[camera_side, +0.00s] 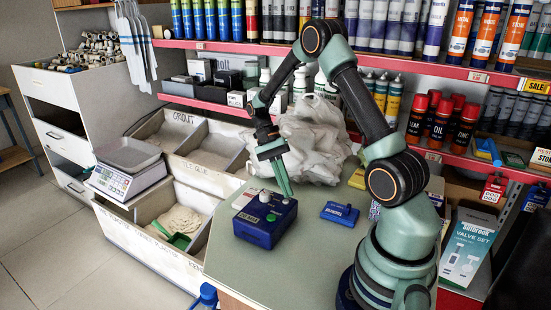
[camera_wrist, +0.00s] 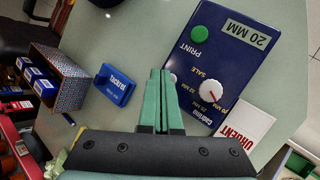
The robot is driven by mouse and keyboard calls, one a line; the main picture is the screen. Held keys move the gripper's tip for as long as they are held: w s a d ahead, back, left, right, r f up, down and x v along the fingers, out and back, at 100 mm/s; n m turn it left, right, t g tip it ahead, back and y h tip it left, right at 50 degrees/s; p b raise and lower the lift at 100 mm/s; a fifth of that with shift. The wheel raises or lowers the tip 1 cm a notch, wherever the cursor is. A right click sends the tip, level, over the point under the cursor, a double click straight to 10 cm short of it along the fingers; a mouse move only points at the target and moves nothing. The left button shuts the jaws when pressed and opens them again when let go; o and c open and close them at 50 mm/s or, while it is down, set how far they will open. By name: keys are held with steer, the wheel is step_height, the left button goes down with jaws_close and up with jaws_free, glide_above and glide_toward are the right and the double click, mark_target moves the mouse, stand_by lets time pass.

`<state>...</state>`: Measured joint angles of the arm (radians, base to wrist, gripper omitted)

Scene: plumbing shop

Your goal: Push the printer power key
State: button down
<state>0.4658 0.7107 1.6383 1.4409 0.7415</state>
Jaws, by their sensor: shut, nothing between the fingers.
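The printer is a dark blue box (camera_side: 262,226) on the bench; it also shows in the wrist view (camera_wrist: 240,68). Its top has a green button marked PRINT (camera_wrist: 200,34) and a white dial with a red mark (camera_wrist: 211,89). A small pale round part (camera_wrist: 173,78) shows beside my fingertips, mostly hidden; I cannot read a label on it. My gripper (camera_side: 289,194) is shut and empty, fingers pointing down at the printer's far right corner. In the wrist view my gripper (camera_wrist: 160,72) overlaps the printer's edge. I cannot tell whether the tips touch it.
A small blue block (camera_side: 340,213) lies right of the printer. A crumpled heap of pale plastic bags (camera_side: 312,140) stands behind my gripper. A card marked URGENT (camera_wrist: 243,125) lies by the printer. Shelves of tubes and cans line the back; bench is clear in front.

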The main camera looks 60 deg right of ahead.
mark_target(284, 199)
steer(key=shift+r, duration=3)
steer(key=a+r+n+t+h, duration=0.3)
steer(key=a+r+n+t, duration=0.8)
steer(key=a+n+t, duration=0.1)
steer(key=shift+s+a+n, duration=0.4)
steer(key=shift+a+n, duration=0.5)
steer(key=shift+a, duration=0.45)
steer(key=shift+r, duration=0.1)
